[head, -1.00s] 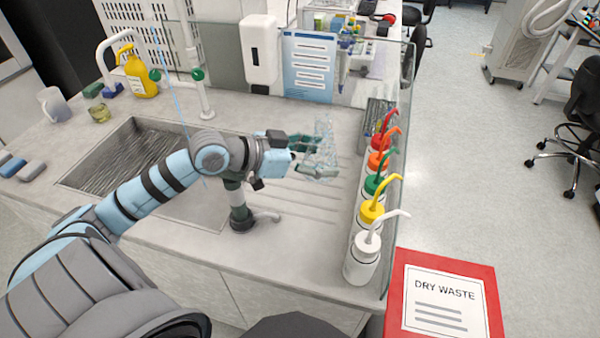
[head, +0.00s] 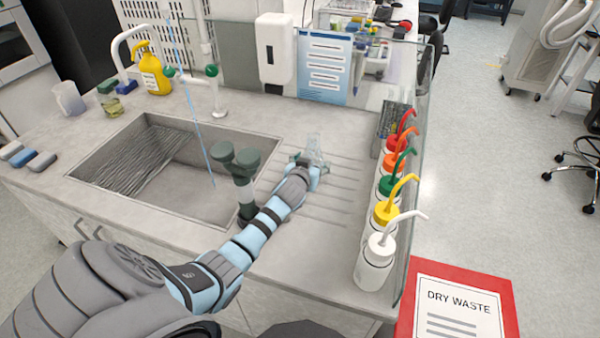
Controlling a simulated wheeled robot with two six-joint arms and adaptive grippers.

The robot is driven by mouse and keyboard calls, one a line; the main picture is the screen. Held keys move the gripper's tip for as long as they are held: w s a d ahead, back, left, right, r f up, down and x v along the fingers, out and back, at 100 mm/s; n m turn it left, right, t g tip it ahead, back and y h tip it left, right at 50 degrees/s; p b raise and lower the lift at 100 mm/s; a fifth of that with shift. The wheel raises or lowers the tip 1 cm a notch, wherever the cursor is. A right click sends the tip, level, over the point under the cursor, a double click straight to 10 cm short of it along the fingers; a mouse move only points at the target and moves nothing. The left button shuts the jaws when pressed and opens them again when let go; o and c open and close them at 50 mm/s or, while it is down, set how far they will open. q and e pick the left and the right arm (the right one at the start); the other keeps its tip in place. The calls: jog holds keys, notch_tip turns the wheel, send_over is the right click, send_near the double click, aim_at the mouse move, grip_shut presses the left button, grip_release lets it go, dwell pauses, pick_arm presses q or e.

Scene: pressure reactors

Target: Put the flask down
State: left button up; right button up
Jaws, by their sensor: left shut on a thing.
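A clear glass flask (head: 315,150) stands upright, or nearly so, at the ridged draining area right of the sink. My left gripper (head: 309,163) is shut on it, low on its body. The gripper and wrist hide part of the flask's lower side, so I cannot tell whether its base touches the counter. My right gripper is not in view.
The sink (head: 110,165) lies to the left, with a dark green fixture (head: 238,175) at its right edge. Several wash bottles (head: 377,262) line the glass screen at right. The ridged draining area (head: 325,205) is clear around the flask.

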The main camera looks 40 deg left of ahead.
pick_arm(q)
jog(key=a, duration=0.1)
jog(key=s+a+f, duration=0.1)
jog(key=a+p, duration=0.1)
jog(key=a, duration=0.1)
jog(key=shift+s+f, duration=0.2)
jog(key=shift+f, duration=0.65)
jog(key=shift+d+b, duration=0.1)
jog(key=shift+b, duration=0.2)
jog(key=o, duration=0.8)
jog(key=shift+f, duration=0.2)
jog(key=o, duration=0.4)
jog(key=shift+r, duration=0.1)
